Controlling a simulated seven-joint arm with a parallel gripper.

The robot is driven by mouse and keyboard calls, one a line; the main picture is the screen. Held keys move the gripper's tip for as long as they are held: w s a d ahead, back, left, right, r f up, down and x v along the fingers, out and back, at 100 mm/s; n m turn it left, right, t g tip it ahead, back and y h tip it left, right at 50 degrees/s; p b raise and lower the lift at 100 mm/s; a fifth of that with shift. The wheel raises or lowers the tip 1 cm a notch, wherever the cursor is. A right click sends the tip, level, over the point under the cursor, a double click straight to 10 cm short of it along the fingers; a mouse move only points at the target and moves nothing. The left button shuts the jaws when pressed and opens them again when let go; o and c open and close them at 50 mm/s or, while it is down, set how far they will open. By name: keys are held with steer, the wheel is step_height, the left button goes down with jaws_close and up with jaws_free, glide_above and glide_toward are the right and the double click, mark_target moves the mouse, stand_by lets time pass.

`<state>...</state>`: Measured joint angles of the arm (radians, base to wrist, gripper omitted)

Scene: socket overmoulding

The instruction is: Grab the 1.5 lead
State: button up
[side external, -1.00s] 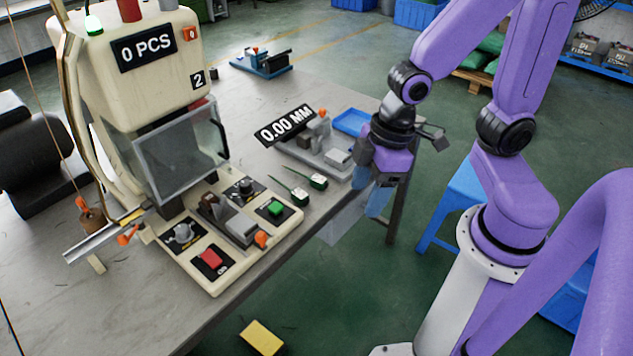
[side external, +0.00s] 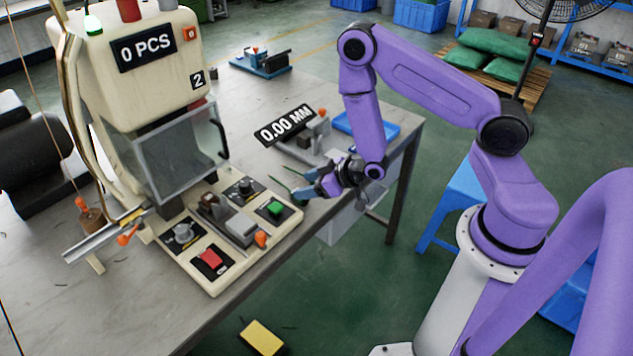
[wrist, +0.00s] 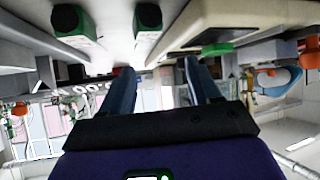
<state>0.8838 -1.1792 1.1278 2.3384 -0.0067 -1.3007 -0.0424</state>
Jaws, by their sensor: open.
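The cream control panel (side external: 215,277) with red and green buttons is left of my gripper. A grey measuring fixture (side external: 308,150) with a 0.00 MM display (side external: 285,124) and a blue tray (side external: 352,124) stand behind. A clear bin (side external: 345,222) hangs at the bench edge.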

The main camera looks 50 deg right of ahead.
steer(key=s+d+f+m+t, duration=0.1)
steer(key=d, duration=0.1)
steer(key=s+d+f+m+h, duration=0.1)
steer(key=d, duration=0.2)
steer(key=s+d+f+m+t+h, duration=0.1)
steer(key=d, duration=0.2)
steer(key=shift+s+d+f+t, duration=0.1)
steer(key=shift+s+d+t, duration=0.05)
steer(key=shift+d+t, duration=0.15)
steer(key=shift+x, duration=3.7)
steer(key=shift+c, duration=0.3)
steer(key=c, duration=1)
